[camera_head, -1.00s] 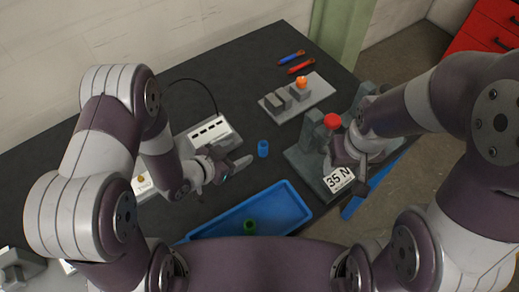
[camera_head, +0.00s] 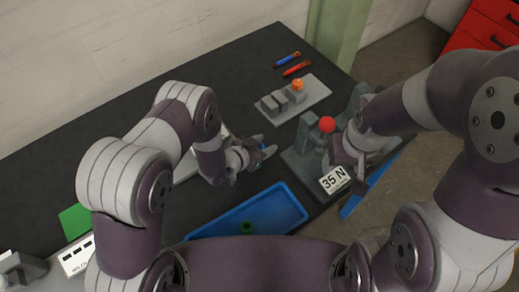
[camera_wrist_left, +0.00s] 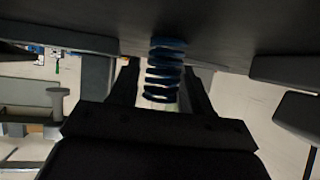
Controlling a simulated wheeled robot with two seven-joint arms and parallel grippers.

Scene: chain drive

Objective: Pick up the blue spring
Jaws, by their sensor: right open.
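The blue spring (camera_head: 262,147) stands on the dark table, mostly hidden by my left gripper (camera_head: 264,147) in the head view. In the left wrist view, the blue spring (camera_wrist_left: 164,70) lies between the two fingers of my left gripper (camera_wrist_left: 163,85). Its coils show clearly. The fingers are apart on either side of it, with a small gap visible. My right gripper (camera_head: 358,180) is open and empty, in front of the grey fixture at the right.
The grey fixture (camera_head: 300,160) carries a red knob (camera_head: 327,125) and a "35 N" label (camera_head: 333,181). A grey plate (camera_head: 315,95) with blocks and two pens lie further back.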

